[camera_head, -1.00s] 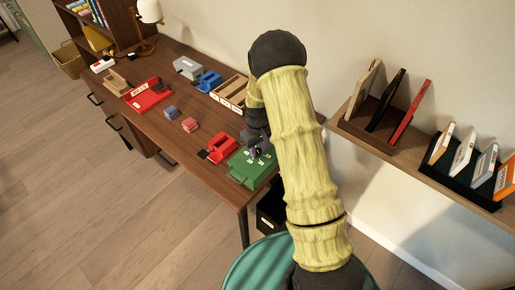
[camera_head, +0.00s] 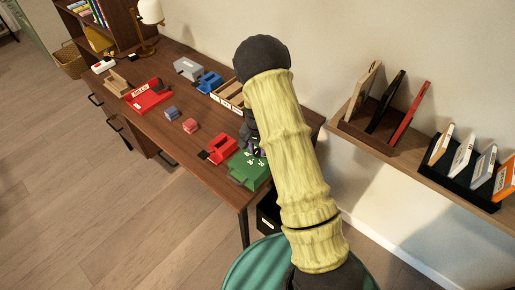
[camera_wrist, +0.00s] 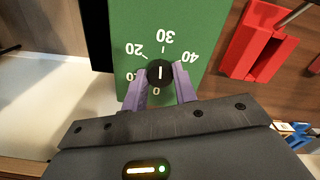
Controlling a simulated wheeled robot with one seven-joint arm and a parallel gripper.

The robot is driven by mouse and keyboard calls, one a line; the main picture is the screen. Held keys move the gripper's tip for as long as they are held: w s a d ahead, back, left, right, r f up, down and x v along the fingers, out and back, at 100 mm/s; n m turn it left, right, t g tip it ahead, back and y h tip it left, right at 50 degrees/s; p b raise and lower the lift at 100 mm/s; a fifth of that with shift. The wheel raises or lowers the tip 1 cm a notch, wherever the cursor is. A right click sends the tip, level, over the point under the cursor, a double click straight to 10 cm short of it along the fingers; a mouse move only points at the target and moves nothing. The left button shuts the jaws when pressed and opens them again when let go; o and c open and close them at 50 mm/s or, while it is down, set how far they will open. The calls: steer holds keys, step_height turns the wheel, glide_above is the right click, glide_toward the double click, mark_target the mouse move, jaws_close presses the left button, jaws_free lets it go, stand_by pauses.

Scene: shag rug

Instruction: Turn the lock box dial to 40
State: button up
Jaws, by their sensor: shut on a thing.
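The green lock box (camera_head: 246,171) sits at the near right end of the desk, partly hidden by my arm in the head view. In the wrist view its green face (camera_wrist: 125,20) carries a black round dial (camera_wrist: 160,72) with a white line, ringed by the numbers 0, 20, 30 and 40, plus one partly covered number at left. The line runs roughly up and down the picture, between the 30 side and the 0 side. My gripper (camera_wrist: 160,80) has its purple fingers shut on the dial, one on each side. In the head view the fingers are mostly hidden.
A red stapler-like object (camera_head: 219,149) stands close beside the box, and red shows close by in the wrist view (camera_wrist: 257,40). Wooden trays (camera_head: 229,94) are farther along the desk (camera_head: 190,150). A wall shelf (camera_head: 400,165) with upright items is at right.

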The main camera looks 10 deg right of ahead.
mark_target(257, 151)
steer(key=m, duration=0.3)
steer(key=m+p, duration=0.1)
steer(key=m, duration=0.2)
steer(key=shift+w+r+p, duration=0.15)
steer(key=shift+w+p, duration=0.05)
steer(key=shift+p, duration=0.1)
steer(key=m+p, duration=0.1)
steer(key=m, duration=0.3)
steer(key=shift+m+p, duration=0.6)
steer(key=shift+m, duration=0.9)
steer(key=o, duration=1)
steer(key=shift+s, duration=0.1)
step_height(257, 151, up, 17)
steer(key=shift+r+b, duration=0.1)
steer(key=shift+b, duration=0.65)
